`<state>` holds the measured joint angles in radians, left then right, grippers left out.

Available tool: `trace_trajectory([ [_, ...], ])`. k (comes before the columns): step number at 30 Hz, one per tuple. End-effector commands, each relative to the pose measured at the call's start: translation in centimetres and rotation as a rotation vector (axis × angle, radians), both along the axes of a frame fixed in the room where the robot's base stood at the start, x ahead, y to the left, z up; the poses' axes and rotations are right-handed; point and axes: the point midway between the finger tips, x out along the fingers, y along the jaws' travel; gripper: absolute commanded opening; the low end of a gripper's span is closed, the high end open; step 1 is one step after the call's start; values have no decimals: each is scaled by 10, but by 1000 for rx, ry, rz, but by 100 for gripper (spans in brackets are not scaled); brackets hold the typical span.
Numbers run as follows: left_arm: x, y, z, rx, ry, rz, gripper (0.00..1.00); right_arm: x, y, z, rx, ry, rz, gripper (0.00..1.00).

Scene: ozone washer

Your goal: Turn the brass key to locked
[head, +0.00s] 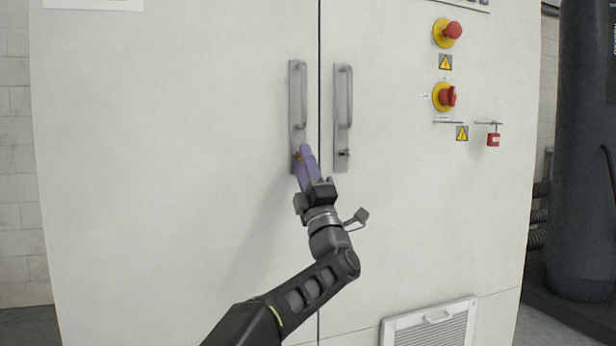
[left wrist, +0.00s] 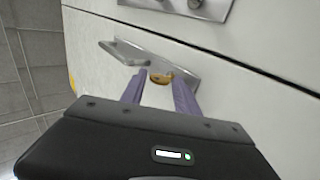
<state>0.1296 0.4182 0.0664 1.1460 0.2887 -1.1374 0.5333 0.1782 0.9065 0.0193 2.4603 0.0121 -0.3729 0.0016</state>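The brass key (left wrist: 160,77) sits at the lower end of the left door's handle plate (left wrist: 185,77). In the head view a small brass bit of the key (head: 297,156) shows beside the purple fingers, which hide most of the rest. My left gripper (head: 306,150) reaches up to the lower end of the left handle plate (head: 298,105). In the left wrist view its two purple fingers (left wrist: 159,84) are apart, with the key between or just beyond their tips. I see a gap on both sides of the key. My right gripper is not in view.
The right door has its own handle plate (head: 343,115) with a keyhole, close to my left gripper. Red knobs on yellow bases (head: 447,32) and a red padlock (head: 493,140) are at the upper right. A vent (head: 430,325) is low down. The left door panel is clear.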

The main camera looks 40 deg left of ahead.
Motion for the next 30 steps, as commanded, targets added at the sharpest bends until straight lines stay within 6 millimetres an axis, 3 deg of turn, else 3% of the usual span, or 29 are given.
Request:
trace_trajectory([
  [16,-27,-40,-49,0,1,-1,37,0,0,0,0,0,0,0],
  [30,-29,-43,-52,-1,1,0,37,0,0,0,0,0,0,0],
])
